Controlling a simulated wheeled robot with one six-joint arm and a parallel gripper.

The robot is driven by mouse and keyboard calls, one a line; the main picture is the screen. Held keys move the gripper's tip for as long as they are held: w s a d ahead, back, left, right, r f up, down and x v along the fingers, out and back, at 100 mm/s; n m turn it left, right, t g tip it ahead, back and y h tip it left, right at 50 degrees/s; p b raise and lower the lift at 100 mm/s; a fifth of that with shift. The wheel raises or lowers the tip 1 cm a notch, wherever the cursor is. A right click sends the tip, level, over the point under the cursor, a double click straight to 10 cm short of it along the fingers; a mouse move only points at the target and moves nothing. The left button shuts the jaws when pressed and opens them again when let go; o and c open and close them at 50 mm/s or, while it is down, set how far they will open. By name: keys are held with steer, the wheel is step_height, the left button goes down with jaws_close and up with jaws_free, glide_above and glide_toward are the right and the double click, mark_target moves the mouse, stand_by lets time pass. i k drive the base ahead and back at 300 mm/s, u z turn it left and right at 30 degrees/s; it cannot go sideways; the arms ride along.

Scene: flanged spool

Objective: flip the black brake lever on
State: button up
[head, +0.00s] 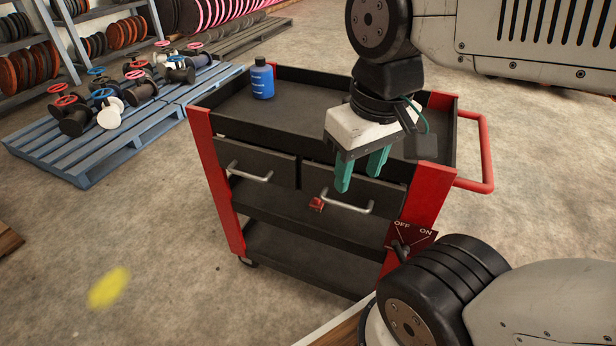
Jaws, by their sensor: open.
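The black brake lever (399,248) is on a dark red plate (416,237) marked OFF and ON, low on the right front leg of the red and black tool cart (432,200). The lever appears to lean to the OFF side, but my arm partly hides its lower end. My gripper (360,181) has two green fingers, apart and empty, pointing down in front of the cart's drawers. It is above and to the left of the lever, not touching it.
A blue bottle (262,82) stands on the cart's top tray. The drawers have metal handles (347,203), and a small red object (317,205) is by the right one. A blue pallet (75,160) with several spools lies at left.

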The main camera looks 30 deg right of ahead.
mark_target(402, 252)
steer(key=z, duration=0.05)
steer(key=k, duration=0.5)
steer(key=z, duration=0.55)
steer(key=i, duration=0.45)
steer(key=z, duration=0.25)
